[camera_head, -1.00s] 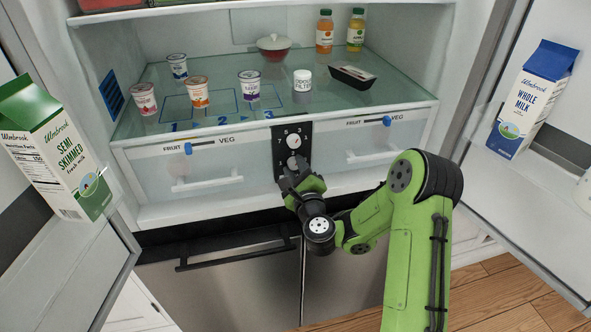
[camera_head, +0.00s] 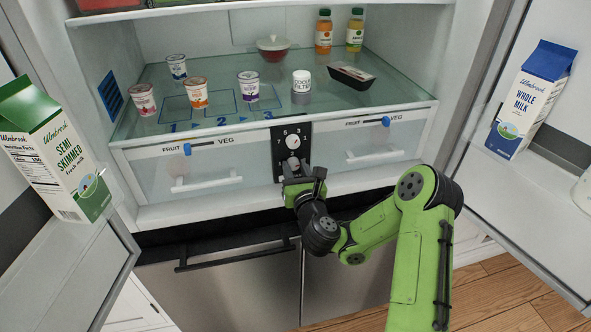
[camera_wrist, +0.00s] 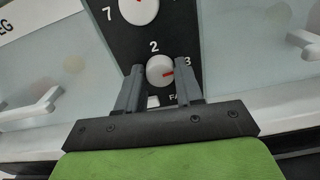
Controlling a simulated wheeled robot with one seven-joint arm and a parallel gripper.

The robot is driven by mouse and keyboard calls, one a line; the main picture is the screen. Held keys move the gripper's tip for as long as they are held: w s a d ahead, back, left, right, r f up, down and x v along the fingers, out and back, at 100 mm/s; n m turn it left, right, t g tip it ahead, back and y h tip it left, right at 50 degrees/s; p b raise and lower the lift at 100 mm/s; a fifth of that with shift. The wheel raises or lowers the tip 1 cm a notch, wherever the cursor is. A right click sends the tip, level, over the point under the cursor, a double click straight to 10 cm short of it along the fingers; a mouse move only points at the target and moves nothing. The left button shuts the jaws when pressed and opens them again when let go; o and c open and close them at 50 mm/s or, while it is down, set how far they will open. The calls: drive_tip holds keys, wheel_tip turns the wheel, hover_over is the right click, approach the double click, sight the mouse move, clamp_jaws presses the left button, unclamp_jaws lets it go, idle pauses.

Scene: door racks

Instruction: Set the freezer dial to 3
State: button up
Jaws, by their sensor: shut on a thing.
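The black control panel (camera_head: 306,138) sits between the two drawers and carries two white dials. The upper dial (camera_head: 293,142) has numbers around it, including 5 and 7; it shows partly in the wrist view (camera_wrist: 138,8). The lower dial (camera_wrist: 159,71) has a 2 above it and a 3 at its upper right. Its red pointer points right and slightly down, a little below the 3. My gripper (camera_wrist: 160,82) is shut on the lower dial, one finger on each side. In the head view my gripper (camera_head: 293,172) covers the lower panel. Lettering under the dial is partly hidden.
Drawers with white handles (camera_head: 207,182) (camera_head: 376,154) flank the panel. A glass shelf (camera_head: 215,108) with yogurt cups is above. Open doors hold a green milk carton (camera_head: 50,150) at left and a blue one (camera_head: 530,98) at right. Steel fronts lie below.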

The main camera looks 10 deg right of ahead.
drive_tip(key=shift+f+m, duration=0.2)
drive_tip(key=shift+m, duration=0.4)
drive_tip(key=o, duration=0.7)
drive_tip(key=shift+s, duration=0.1)
drive_tip(key=o, duration=0.3)
drive_tip(key=shift+r, duration=0.1)
